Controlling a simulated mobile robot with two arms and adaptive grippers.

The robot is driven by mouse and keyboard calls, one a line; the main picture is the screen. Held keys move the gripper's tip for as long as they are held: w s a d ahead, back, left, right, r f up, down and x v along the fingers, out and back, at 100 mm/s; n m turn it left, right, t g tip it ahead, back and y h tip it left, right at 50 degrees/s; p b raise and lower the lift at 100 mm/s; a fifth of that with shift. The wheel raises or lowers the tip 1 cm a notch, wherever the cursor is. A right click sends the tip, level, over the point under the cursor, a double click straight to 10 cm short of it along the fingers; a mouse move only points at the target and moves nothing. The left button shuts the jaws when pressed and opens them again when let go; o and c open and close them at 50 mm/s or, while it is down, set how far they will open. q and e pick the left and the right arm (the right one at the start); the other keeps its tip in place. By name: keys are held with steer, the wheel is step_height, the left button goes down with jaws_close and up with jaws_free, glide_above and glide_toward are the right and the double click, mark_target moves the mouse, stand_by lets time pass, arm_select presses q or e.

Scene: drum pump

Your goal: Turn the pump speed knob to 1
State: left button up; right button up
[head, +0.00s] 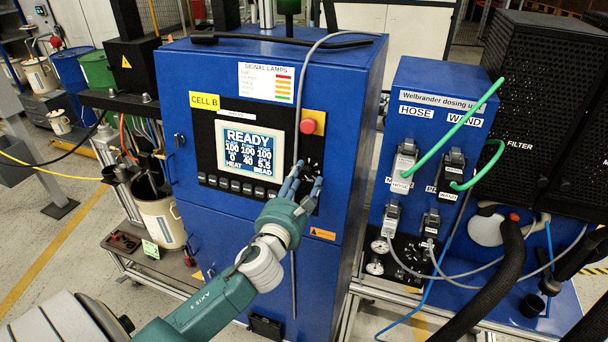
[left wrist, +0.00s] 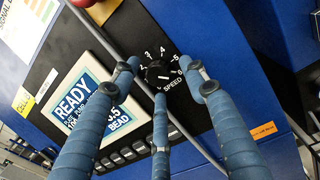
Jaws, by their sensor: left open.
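The black speed knob (left wrist: 157,72) sits on the black control panel, with white numbers around it and the word SPEED below. Its pointer setting is too small to read surely. In the head view the knob area (head: 311,166) shows dark at the panel's right side, partly behind my fingers. My left gripper (head: 303,180) is open in front of the panel. In the left wrist view its blue fingers (left wrist: 166,88) spread around the knob, one to the left, one to the right and one below. Contact with the knob cannot be told. My right gripper is not in view.
The display (head: 250,146) reads READY, with a row of buttons (head: 235,184) below. A red stop button (head: 308,126) on a yellow plate sits above the knob. A grey cable (head: 302,75) hangs down close to the knob. The dosing unit (head: 432,110) stands at the right.

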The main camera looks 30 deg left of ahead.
arm_select(q)
steer(key=shift+w+a, duration=0.2)
steer(key=shift+w, duration=0.1)
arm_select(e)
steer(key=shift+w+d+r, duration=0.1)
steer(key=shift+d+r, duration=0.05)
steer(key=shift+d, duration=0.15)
